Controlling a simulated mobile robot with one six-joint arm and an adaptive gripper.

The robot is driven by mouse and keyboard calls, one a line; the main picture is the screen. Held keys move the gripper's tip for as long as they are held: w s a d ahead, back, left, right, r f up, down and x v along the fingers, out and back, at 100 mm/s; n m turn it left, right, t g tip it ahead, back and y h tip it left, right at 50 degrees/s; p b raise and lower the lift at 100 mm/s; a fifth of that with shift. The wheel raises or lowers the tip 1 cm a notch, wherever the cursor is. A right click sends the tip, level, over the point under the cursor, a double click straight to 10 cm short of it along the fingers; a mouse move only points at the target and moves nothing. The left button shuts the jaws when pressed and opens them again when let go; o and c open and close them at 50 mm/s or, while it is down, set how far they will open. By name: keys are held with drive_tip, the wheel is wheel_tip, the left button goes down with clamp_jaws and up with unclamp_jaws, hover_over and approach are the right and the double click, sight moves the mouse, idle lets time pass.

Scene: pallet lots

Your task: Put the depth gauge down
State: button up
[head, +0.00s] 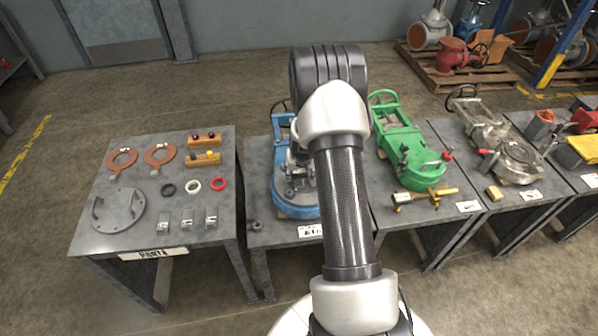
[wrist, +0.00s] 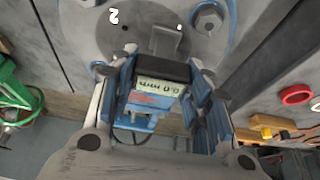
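The depth gauge (wrist: 162,84) shows in the wrist view as a dark block with a lit readout of about 0.0 mm. It sits between the two fingers of my gripper (wrist: 163,80), which look shut on its sides. Its far end is over a round grey flange face (wrist: 90,32) with bolts and a white 2; I cannot tell whether it touches. In the head view my arm hides the gauge and most of the gripper. The blue valve fixture (head: 296,211) is behind and beside my arm on the middle table.
The left table (head: 105,238) holds orange rings (head: 122,159), yellow blocks (head: 203,159), small rings (head: 192,185), a grey plate (head: 118,210) and metal blocks. To the right are a green valve (head: 412,160), a yellow-handled tool (head: 425,196) and a grey valve (head: 505,150).

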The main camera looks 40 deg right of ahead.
drive_tip(key=o, duration=0.5)
drive_tip(key=shift+r, duration=0.1)
drive_tip(key=p+v, duration=0.4)
drive_tip(key=v, duration=0.8)
drive_tip(key=s+a+r+n+y, duration=0.1)
drive_tip(key=s+a+r+n, duration=0.1)
drive_tip(key=a+r, duration=0.75)
drive_tip(key=s+a+r+n, duration=0.1)
drive_tip(key=s+a+r, duration=0.2)
drive_tip(key=a+r, duration=0.6)
drive_tip(key=s+a+r+n, duration=0.1)
drive_tip(key=s+a+r, duration=0.1)
drive_tip(key=s, duration=0.4)
drive_tip(key=s+a+r+n+y, duration=0.1)
drive_tip(key=s+a+r, duration=0.2)
drive_tip(key=s+a, duration=0.2)
drive_tip(key=s+a+r+n, duration=0.1)
drive_tip(key=s+a+r, duration=0.1)
drive_tip(key=s, duration=0.5)
drive_tip(key=shift+s+a+r+t, duration=0.1)
drive_tip(key=shift+a+t, duration=0.05)
drive_tip(key=shift+a, duration=0.2)
drive_tip(key=shift+s+a+r+t, duration=0.1)
drive_tip(key=shift+a+t, duration=0.05)
drive_tip(key=shift+a, duration=0.25)
